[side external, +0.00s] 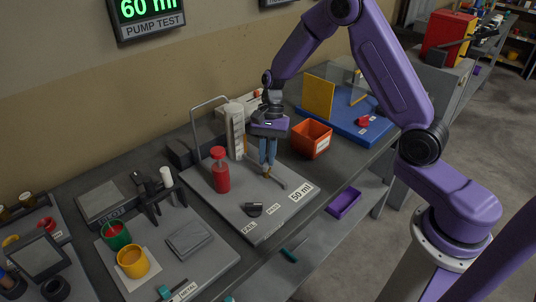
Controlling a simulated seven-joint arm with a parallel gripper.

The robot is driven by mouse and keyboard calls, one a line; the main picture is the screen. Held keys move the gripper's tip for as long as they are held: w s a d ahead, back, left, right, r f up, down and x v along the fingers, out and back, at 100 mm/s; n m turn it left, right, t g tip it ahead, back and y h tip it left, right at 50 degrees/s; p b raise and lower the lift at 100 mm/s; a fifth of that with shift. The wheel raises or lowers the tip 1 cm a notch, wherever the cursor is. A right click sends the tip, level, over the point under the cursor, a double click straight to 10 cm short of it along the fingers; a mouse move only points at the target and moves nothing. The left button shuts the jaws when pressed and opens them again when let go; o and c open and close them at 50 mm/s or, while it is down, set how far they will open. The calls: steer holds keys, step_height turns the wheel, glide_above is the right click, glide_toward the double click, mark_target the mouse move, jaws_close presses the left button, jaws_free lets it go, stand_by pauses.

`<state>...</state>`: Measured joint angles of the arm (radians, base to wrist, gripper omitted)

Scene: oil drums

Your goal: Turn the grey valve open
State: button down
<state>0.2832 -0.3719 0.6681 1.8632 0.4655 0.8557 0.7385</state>
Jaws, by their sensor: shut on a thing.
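My gripper (267,163) points down over the grey board (225,208) with the 50 ml label. Its blue fingers are closed at a small fitting low above the board. A short grey bar, which looks like the grey valve's handle (279,183), sticks out to the lower right of the fingertips. The fingers hide part of the valve, and how far it is turned cannot be told. A tall pale graduated cylinder (235,133) stands just left of my gripper, and a red bottle (220,170) stands farther left.
A small black object (253,209) lies near the PASS and FAIL labels. An orange bin (311,138) stands close right of my gripper. A blue board with a yellow panel (317,98) is behind it. Left are a green cup (116,235) and yellow cup (132,262). The board's front is mostly clear.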

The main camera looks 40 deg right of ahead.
steer(key=n+h, duration=0.1)
steer(key=n, duration=0.2)
steer(key=n+g, duration=0.1)
steer(key=n, duration=0.2)
steer(key=shift+w+a+g+h, duration=0.15)
steer(key=shift+g+h, duration=0.15)
steer(key=shift+h, duration=0.1)
steer(key=n+h, duration=0.1)
steer(key=n, duration=0.4)
steer(key=shift+a+g+h, duration=0.1)
steer(key=shift+g+h, duration=0.2)
steer(key=shift+h, duration=0.1)
steer(key=shift+n, duration=0.3)
steer(key=c, duration=1.1)
jaws_free()
steer(key=v, duration=1.7)
steer(key=shift+r, duration=0.3)
